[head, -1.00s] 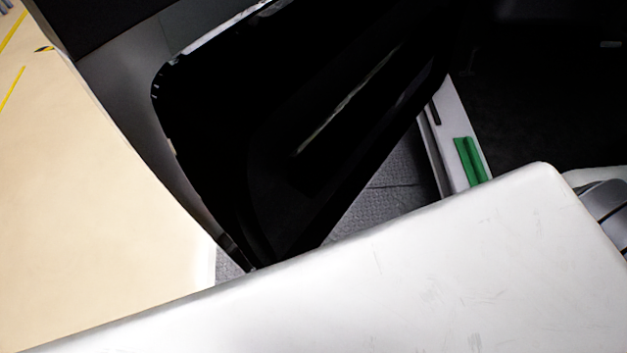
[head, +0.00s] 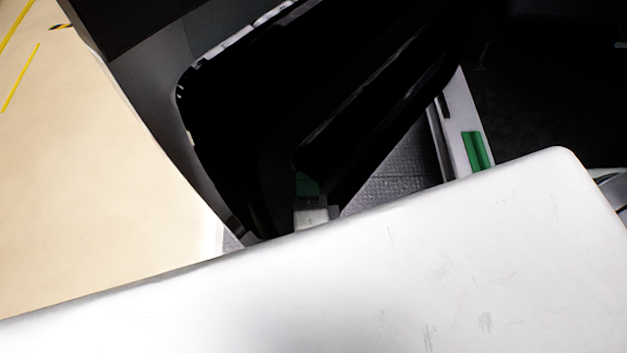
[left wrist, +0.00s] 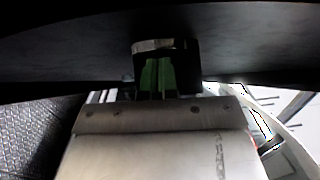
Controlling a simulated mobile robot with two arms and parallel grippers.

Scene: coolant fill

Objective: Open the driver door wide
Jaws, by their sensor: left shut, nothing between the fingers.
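The driver door (head: 235,105) fills the upper middle of the head view, its dark inner side facing me. It stands partly open, with a gap of grey floor between its lower edge and the pale door sill (head: 457,112). My left gripper (head: 306,183), with green fingers, is at the door's inner side near its low end. In the left wrist view the green fingers (left wrist: 157,75) are together and empty, close to the dark door panel (left wrist: 60,50). I cannot tell whether they touch it. My right gripper is not in view.
My white arm covers the lower part of the head view and hides what is below. A green patch (head: 477,150) is on the sill. Open beige floor (head: 90,190) with yellow lines lies left, outside the door. The car's interior at the upper right is dark.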

